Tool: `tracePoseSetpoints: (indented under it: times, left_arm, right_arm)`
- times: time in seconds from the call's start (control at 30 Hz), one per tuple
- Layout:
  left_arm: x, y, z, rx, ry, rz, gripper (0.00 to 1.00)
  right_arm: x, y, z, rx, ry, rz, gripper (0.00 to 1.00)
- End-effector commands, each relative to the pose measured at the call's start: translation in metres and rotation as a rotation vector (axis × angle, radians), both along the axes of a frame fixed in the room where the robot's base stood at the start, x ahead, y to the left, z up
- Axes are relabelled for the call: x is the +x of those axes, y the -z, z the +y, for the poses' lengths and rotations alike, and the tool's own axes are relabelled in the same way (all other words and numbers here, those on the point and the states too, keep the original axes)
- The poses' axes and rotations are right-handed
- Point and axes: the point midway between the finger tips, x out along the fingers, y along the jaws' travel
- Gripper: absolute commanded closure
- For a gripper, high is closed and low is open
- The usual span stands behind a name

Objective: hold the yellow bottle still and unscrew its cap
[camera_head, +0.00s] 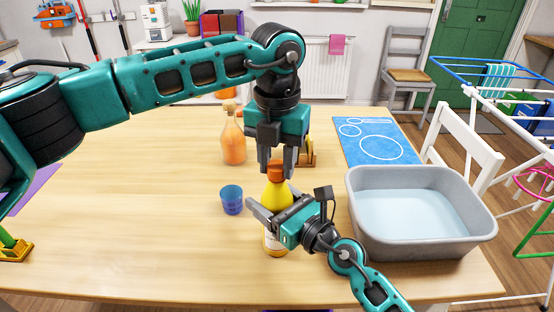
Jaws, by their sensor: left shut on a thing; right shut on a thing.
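The yellow bottle (273,197) stands upright on the wooden table near its front middle, with a white label low on its side. Its orange-brown cap (278,173) is on top of the neck. My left gripper (277,168) points straight down from above, its fingers shut on the cap. My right gripper (268,217) comes in from the lower right and is shut around the bottle's body. It hides part of the bottle's middle and right side.
A blue cup (232,200) stands just left of the bottle. The table's left half is mostly clear.

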Motion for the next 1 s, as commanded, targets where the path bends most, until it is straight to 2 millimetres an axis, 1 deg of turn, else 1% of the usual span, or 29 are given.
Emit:
tracePoseSetpoints:
  times: [0.1,0.7,0.83,0.93,1.0]
  left_arm:
    - [-0.0003,-0.0002,-0.0001,0.000,-0.218,0.001,1.00]
    - [-0.0001,-0.0010,-0.0003,-0.001,-1.331,0.000,1.00]
    - [0.0000,-0.0011,-0.0003,-0.001,-1.490,0.000,1.00]
    - [0.0000,-0.0011,-0.0003,-0.001,-1.551,0.000,1.00]
    - [0.0000,-0.0011,-0.0003,-0.001,-1.545,0.000,1.00]
  right_arm:
    - [0.0003,0.0006,-0.0006,0.000,0.002,0.001,1.00]
    - [0.0003,0.0006,-0.0006,-0.001,0.001,0.000,1.00]
    - [0.0003,0.0006,-0.0006,-0.001,0.001,0.000,1.00]
    - [0.0003,0.0006,-0.0006,-0.001,0.001,0.000,1.00]
    - [0.0002,0.0006,-0.0005,-0.001,0.001,0.000,1.00]
